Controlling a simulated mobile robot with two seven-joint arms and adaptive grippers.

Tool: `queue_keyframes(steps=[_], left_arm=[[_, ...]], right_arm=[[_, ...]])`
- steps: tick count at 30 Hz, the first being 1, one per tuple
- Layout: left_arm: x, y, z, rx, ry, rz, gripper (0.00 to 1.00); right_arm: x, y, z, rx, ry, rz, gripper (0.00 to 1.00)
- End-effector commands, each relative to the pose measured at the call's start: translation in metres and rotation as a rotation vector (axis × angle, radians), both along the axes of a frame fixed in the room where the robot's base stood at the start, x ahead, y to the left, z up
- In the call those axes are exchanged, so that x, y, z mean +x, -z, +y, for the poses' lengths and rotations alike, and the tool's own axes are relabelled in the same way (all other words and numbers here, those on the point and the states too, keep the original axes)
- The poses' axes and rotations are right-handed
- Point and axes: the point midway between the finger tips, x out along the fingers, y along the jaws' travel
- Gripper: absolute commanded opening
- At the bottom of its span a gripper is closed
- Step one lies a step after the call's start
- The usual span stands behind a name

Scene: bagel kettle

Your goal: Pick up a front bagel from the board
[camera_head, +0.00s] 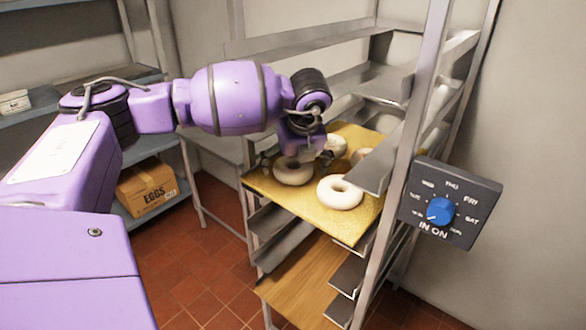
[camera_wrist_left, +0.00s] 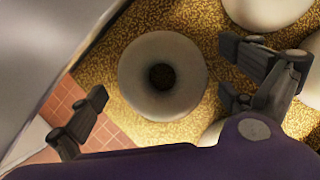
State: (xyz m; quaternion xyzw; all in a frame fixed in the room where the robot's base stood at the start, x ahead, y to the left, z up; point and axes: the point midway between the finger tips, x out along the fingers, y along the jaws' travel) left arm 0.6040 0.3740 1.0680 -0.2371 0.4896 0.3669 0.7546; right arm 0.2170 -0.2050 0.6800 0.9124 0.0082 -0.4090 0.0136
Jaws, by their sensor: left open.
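A yellow, grainy board (camera_head: 350,230) lies on a rack shelf with several pale bagels on it. One front bagel (camera_head: 293,173) is at the left of the board; another front bagel (camera_head: 340,193) lies to its right. My left gripper (camera_head: 285,158) is over the left front bagel in the head view. In the left wrist view that bagel (camera_wrist_left: 163,76) lies flat below, its hole showing, between the spread fingers of the open left gripper (camera_wrist_left: 165,110). No gap between fingers and bagel is clearly measurable. My right gripper is not in view.
The metal rack's upright (camera_head: 405,150) and upper shelf rails stand close to the right of the board. A lower wooden board (camera_head: 305,280) sits beneath. A dial box (camera_head: 450,203) hangs at the right. An eggs carton (camera_head: 152,190) rests on the left shelving.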

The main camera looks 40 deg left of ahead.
Motion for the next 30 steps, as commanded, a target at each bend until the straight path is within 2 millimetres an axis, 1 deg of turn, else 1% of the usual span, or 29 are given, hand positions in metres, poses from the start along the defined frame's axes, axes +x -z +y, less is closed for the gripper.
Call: queue_keyframes(steps=[6, 15, 17, 18, 26, 30], left_arm=[[0.0004, 0.0007, 0.0001, -0.001, 0.000, -0.001, 0.99], [0.0003, 0.0006, 0.0000, -0.001, 0.000, -0.001, 0.59], [0.0003, 0.0006, 0.0000, -0.001, 0.000, 0.000, 0.52], [0.0004, 0.0003, 0.0000, -0.001, -0.001, -0.001, 0.49], [0.0006, -0.0011, 0.0001, -0.001, 0.000, -0.002, 0.49], [0.0010, -0.0084, -0.0002, -0.002, 0.000, -0.002, 0.49]], right_arm=[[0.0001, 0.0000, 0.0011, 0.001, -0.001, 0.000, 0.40], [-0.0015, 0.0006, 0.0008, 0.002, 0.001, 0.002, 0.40], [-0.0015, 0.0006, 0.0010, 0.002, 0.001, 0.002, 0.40], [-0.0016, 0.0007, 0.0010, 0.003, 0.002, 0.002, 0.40], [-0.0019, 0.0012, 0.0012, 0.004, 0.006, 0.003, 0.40], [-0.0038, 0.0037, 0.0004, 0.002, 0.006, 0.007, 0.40]])
